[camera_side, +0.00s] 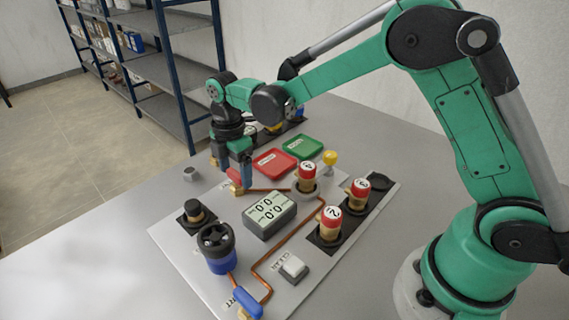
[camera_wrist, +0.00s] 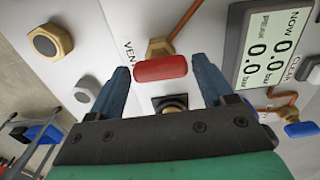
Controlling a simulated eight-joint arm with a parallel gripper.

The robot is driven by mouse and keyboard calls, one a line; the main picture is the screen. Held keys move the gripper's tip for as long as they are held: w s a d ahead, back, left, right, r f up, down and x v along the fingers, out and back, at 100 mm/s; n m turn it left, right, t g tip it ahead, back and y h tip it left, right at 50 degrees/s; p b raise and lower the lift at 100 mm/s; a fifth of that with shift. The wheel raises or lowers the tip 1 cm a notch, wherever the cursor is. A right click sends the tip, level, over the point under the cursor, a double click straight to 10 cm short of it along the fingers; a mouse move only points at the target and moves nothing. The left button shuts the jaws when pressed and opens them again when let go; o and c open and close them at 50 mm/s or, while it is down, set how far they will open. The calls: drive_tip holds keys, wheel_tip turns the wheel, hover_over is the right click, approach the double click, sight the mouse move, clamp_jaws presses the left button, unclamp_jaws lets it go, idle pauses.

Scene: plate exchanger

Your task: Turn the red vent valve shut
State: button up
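The red vent valve handle (camera_wrist: 160,68) is a rounded bar lying across the wrist view, on a brass fitting (camera_wrist: 160,47) beside the printed word VENT. My gripper (camera_wrist: 161,74) is open, with one blue finger at each end of the red handle. Small gaps seem to show between the fingers and the handle. I cannot tell whether the fingertips reach down to its depth. In the side view my gripper (camera_side: 236,160) points down over the red handle (camera_side: 234,174), partly covering it.
A pressure display (camera_side: 268,212) reading 0.0 stands nearby, with copper pipe (camera_side: 292,246) around it. Red (camera_side: 274,162) and green (camera_side: 304,146) trays lie behind.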

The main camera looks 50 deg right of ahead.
drive_tip(key=c, duration=0.8)
drive_tip(key=shift+c, duration=0.2)
drive_tip(key=shift+m, duration=0.4)
drive_tip(key=m, duration=1.2)
drive_tip(key=shift+m, duration=0.4)
drive_tip(key=m, duration=0.4)
drive_tip(key=shift+m, duration=0.3)
drive_tip(key=o, duration=1.3)
